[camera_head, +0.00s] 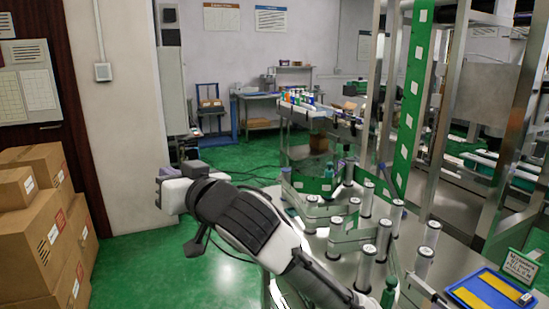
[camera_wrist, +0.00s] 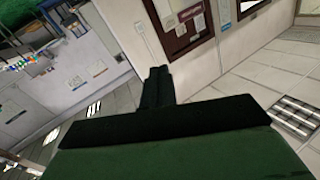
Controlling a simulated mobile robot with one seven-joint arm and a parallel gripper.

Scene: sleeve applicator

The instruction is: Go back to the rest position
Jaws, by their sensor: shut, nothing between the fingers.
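My gripper (camera_wrist: 158,86) shows in the wrist view as two dark fingers pressed together, shut and empty. Behind the fingers is a dark bar and a green surface at the bottom of that view. In the head view my white and black arm reaches up and left from the bottom middle. Its wrist end is raised in open air left of the steel machine table (camera_head: 345,270), apart from it. The fingertips are hard to make out in the head view.
Stacked cardboard boxes (camera_head: 45,225) stand at the left. Several white-grey rollers (camera_head: 383,240) stand on the machine table. A blue tray (camera_head: 490,292) with yellow strips and a green sign (camera_head: 520,266) are at the lower right. Green floor (camera_head: 150,270) is clear between boxes and arm.

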